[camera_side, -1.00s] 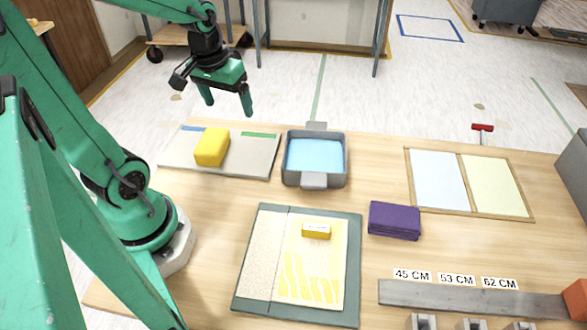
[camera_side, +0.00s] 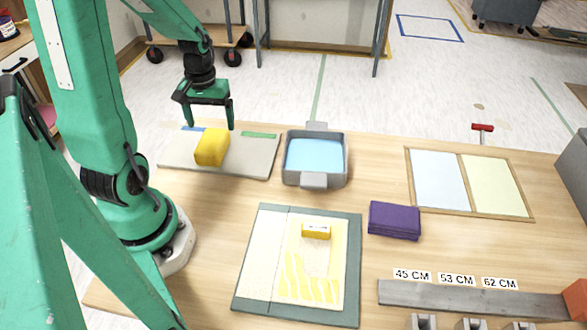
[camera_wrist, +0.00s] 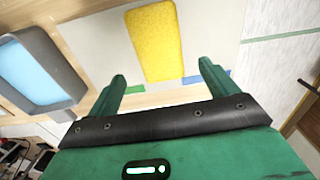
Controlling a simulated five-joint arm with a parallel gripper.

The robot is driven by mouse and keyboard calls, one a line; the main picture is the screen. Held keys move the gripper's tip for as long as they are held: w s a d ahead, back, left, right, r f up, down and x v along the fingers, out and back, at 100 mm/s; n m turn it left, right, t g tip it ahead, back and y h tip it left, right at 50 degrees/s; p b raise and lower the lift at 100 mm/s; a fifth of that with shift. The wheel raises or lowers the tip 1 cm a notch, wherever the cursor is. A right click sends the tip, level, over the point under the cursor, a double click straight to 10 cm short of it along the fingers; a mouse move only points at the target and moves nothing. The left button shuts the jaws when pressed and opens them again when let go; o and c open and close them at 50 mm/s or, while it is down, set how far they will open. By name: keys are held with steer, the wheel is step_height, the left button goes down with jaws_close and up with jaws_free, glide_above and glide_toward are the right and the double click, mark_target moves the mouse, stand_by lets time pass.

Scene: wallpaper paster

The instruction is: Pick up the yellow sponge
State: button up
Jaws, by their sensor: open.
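The yellow sponge (camera_side: 212,147) lies on a pale grey board (camera_side: 250,160) at the back left of the table. In the wrist view the sponge (camera_wrist: 156,40) shows beyond the fingertips, roughly in line with the gap between them. My gripper (camera_side: 209,125) is open and empty. In the side view it hangs with its fingers pointing down, just behind and above the sponge. The fingers also show in the wrist view (camera_wrist: 162,68), apart from the sponge. Whether the fingertips are level with the sponge's top is hard to tell.
A grey tray with blue liquid (camera_side: 344,167) stands right of the board. A green mat (camera_side: 352,265) with patterned sheets and a small yellow block (camera_side: 316,231) lies in front. A purple folded cloth (camera_side: 394,221) lies to the right. Bare wood lies between board and mat.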

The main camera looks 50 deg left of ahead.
mark_target(213, 137)
steer(key=shift+f, duration=0.8)
steer(key=shift+f, duration=0.1)
steer(key=shift+s+f, duration=0.1)
steer(key=shift+f, duration=2.4)
steer(key=c, duration=1.1)
steer(key=shift+o, duration=0.2)
steer(key=shift+r, duration=0.2)
